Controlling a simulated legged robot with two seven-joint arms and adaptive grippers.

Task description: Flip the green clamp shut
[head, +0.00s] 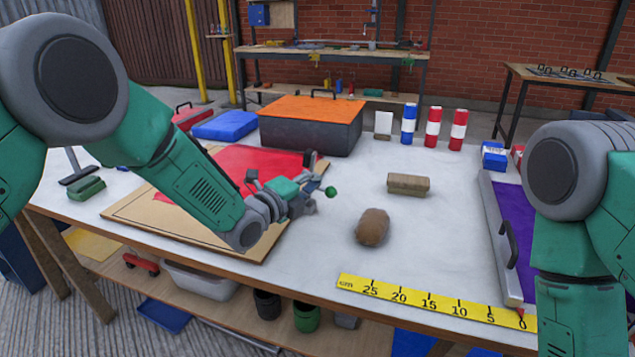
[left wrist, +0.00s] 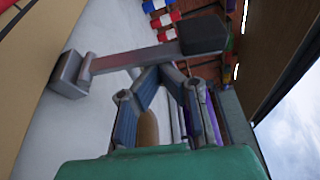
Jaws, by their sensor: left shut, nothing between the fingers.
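A clamp shows a green ball knob (head: 331,191) just right of my left gripper in the head view; most of its body is hidden behind the gripper. My left gripper (head: 312,180) is shut and empty at the right edge of a red-topped board. In the left wrist view, its fingers (left wrist: 163,72) come together just below a grey metal bar (left wrist: 135,60) with a black block (left wrist: 203,34) at one end. This bar seems to be part of the clamp. I cannot tell whether the fingers touch it. My right arm comes in at the right, but its gripper is out of view.
The red sheet (head: 258,160) lies on a tan board. A brown lump (head: 372,227) and a tan block (head: 408,184) lie on the white table. An orange-topped box (head: 311,120) stands behind. A purple panel (head: 515,235) and yellow ruler (head: 430,300) are at right and front.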

